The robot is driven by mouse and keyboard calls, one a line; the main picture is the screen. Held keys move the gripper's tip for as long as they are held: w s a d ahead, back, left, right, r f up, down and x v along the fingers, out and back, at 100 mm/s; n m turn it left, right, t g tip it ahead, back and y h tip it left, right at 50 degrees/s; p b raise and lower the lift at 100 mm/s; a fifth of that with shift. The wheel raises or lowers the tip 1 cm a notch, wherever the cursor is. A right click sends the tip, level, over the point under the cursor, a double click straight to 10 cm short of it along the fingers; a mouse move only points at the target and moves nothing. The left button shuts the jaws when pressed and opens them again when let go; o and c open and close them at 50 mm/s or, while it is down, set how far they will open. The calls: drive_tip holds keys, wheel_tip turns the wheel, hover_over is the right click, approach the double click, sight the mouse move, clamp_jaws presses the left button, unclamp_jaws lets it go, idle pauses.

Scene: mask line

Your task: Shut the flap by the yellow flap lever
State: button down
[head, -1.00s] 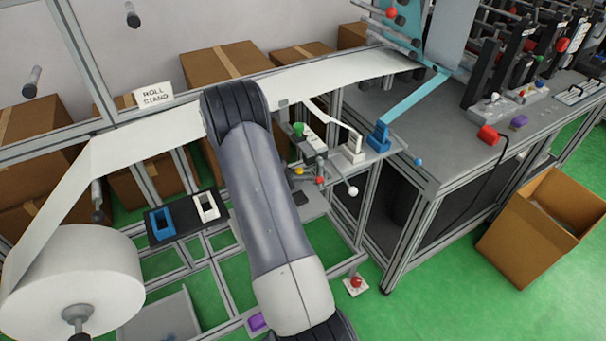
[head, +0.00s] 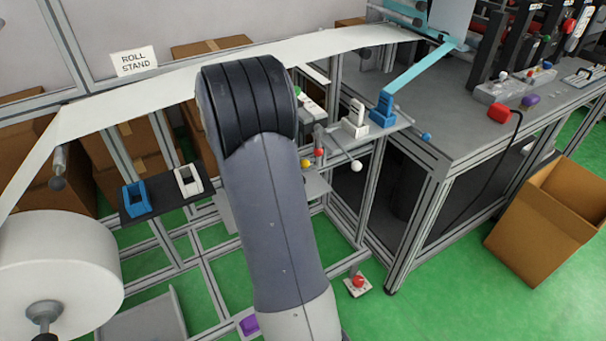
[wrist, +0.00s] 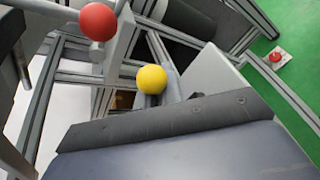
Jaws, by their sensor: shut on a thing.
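The yellow flap lever shows as a round yellow knob (wrist: 151,79) in the middle of the wrist view. In the head view the yellow knob (head: 305,164) peeks out just right of my arm. My gripper (wrist: 178,108) fills the lower wrist view as a dark padded edge and a slate-blue face, right against the knob. It is shut on the yellow lever, though the exact contact is hard to see. In the head view my arm hides the gripper. I cannot make out the flap itself.
A red knob (wrist: 98,21) stands close, upper left in the wrist view; a white knob (head: 357,166) is to the right in the head view. A white paper web (head: 150,103) runs behind my arm. A red floor button (head: 358,281) and an open carton (head: 535,235) are at right.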

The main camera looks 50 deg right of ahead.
drive_tip(key=s+f+m+t+b, duration=0.1)
drive_tip(key=s+f+m+b, duration=0.1)
drive_tip(key=b, duration=0.5)
drive_tip(key=shift+a+f+h, duration=0.1)
drive_tip(key=shift+h, duration=0.3)
drive_tip(key=f+b, duration=0.1)
drive_tip(key=s+b, duration=0.1)
drive_tip(key=b, duration=0.1)
drive_tip(key=shift+a+f, duration=0.15)
drive_tip(key=shift+f, duration=0.2)
drive_tip(key=shift+f+b, duration=0.1)
drive_tip(key=shift+b, duration=0.35)
drive_tip(key=c, duration=1.5)
unclamp_jaws()
drive_tip(key=shift+c, duration=0.2)
drive_tip(key=shift+o, duration=0.7)
drive_tip(key=shift+s, duration=0.2)
drive_tip(key=shift+w, duration=0.1)
drive_tip(key=shift+w+a+r, duration=0.15)
drive_tip(key=shift+a+r, duration=0.1)
drive_tip(key=p+v, duration=0.1)
drive_tip(key=v, duration=0.9)
drive_tip(key=shift+a+p, duration=0.15)
drive_tip(key=shift+p, duration=0.2)
